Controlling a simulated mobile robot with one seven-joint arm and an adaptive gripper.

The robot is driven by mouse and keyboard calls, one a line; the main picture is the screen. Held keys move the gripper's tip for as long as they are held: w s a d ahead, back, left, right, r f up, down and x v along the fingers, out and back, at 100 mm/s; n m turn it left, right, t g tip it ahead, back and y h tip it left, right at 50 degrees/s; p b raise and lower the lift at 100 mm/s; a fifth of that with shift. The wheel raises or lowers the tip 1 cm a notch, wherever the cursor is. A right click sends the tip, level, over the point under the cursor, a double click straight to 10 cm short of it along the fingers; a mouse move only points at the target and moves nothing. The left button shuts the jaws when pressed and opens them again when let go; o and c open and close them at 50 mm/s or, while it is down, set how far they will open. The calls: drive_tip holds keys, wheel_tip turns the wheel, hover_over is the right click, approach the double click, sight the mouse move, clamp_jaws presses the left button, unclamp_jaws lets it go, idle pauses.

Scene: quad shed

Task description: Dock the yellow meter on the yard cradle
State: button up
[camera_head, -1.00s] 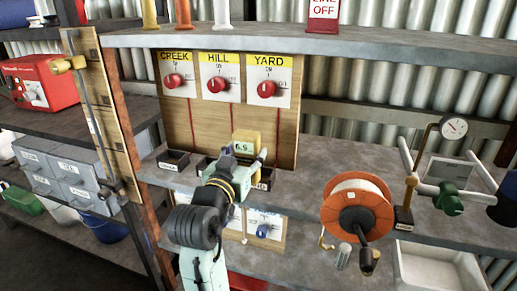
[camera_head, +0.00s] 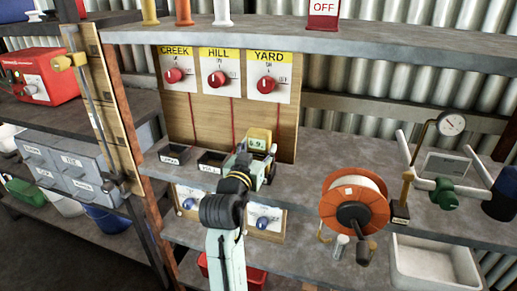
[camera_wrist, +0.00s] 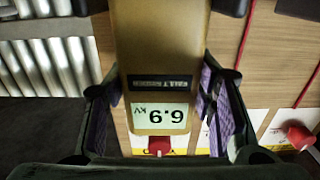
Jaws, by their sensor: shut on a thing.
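The yellow meter (camera_head: 259,136), with a pale display reading 6.9, is upright in front of the board below the YARD panel (camera_head: 268,78). My gripper (camera_head: 256,162) is shut on the meter's sides. In the wrist view the meter (camera_wrist: 165,50) shows upside down between the purple-padded fingers of my gripper (camera_wrist: 158,100). The black cradles for creek (camera_head: 173,156) and hill (camera_head: 211,162) are empty on the shelf. The yard cradle is mostly hidden behind my gripper, so I cannot tell whether the meter touches it.
An orange cable reel (camera_head: 354,207) stands to the right on the shelf. A gauge (camera_head: 451,123) on a stand and a white tray (camera_head: 435,265) are farther right. Red-knobbed switches (camera_head: 218,78) are on the board above. The shelf between my gripper and the reel is clear.

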drive_tip(key=shift+f, duration=0.15)
drive_tip(key=o, duration=1.4)
